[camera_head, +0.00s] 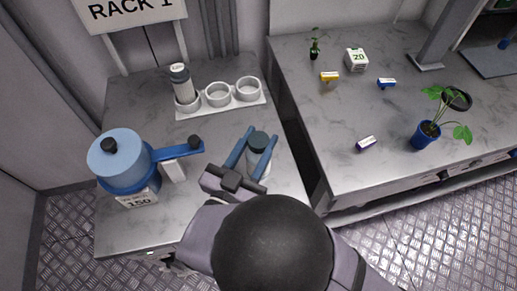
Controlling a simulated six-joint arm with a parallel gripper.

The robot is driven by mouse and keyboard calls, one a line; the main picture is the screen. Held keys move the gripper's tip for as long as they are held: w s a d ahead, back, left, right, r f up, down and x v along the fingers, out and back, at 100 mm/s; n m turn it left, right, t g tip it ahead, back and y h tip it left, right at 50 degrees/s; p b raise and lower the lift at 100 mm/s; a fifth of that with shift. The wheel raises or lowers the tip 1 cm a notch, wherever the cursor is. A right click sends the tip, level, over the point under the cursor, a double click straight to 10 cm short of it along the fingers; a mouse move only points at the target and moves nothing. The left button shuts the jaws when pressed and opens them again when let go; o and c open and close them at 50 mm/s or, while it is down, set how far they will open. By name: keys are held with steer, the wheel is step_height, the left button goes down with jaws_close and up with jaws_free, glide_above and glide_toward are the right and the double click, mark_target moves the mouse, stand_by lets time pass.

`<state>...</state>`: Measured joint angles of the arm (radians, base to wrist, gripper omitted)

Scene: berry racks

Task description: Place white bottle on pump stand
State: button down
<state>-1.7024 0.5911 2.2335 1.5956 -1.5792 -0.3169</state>
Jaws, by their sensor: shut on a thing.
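A white bottle (256,162) with a dark grey-green cap stands between the blue fingers of my gripper (252,153), which is shut on it. They are over the right part of the left table; I cannot tell whether the bottle touches the surface. A blue pot-like device (119,158) with a dark knob and a long blue arm stands at the table's left, with a label reading 150 below it. I cannot tell whether this is the pump stand. A white holder (219,103) with ring cups stands at the back, apart from my gripper.
A second bottle (181,86) with a grey cap stands in the holder's left cup; the other cups look empty.

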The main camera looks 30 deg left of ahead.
step_height(320, 180, up, 10)
steer(key=shift+r+p, duration=0.1)
steer(key=shift+p, duration=0.2)
step_height(320, 180, up, 10)
steer(key=p, duration=1)
steer(key=shift+f, duration=0.2)
